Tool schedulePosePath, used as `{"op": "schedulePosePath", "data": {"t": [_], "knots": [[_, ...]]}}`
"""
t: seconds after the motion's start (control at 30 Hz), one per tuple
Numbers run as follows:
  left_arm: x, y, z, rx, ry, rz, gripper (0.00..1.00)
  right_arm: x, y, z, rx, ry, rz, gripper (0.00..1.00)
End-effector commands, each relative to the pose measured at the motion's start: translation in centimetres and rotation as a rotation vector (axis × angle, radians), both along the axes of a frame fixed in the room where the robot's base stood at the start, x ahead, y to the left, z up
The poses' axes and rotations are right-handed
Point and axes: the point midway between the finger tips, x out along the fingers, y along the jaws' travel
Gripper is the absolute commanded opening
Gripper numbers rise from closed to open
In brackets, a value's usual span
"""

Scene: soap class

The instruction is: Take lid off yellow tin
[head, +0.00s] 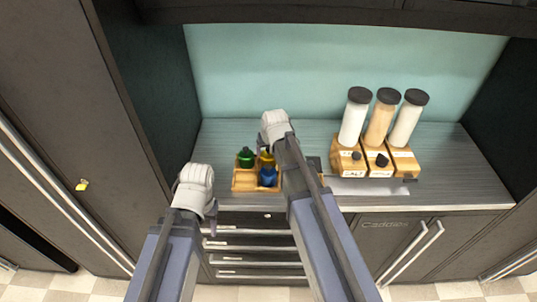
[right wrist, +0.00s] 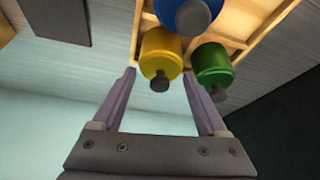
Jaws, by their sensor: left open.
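The yellow tin (head: 267,158) stands in a wooden caddy (head: 243,186) on the counter, partly hidden by my right arm. In the right wrist view the yellow tin (right wrist: 160,50) has a dark knob (right wrist: 159,83) on top, so its lid is on. My right gripper (right wrist: 160,74) is open and empty, its fingertips apart on either side of the tin's lid end; I cannot tell if they touch it.
A green tin (head: 246,158) and a blue tin (head: 268,176) share the caddy, close to the yellow one. Bare counter (head: 225,135) lies behind the caddy.

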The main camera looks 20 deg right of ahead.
Motion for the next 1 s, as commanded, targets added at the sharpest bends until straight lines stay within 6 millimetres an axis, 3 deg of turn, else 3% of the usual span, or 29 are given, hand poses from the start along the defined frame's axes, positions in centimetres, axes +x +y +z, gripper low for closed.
{"op": "schedulePosePath", "data": {"t": [0.07,0.57,1.0], "knots": [[0.0,0.0,0.0,0.0,0.0,0.0,0.5,0.0,0.0,0.0,0.0,0.0,0.0,0.66],[0.0,0.0,-0.01,0.0,0.0,0.0,0.5,0.0,0.0,0.0,0.0,0.0,0.0,0.1],[0.0,0.0,0.95,0.0,0.0,0.0,0.5,0.0,0.0,0.95,0.0,0.0,0.0,0.1]]}}
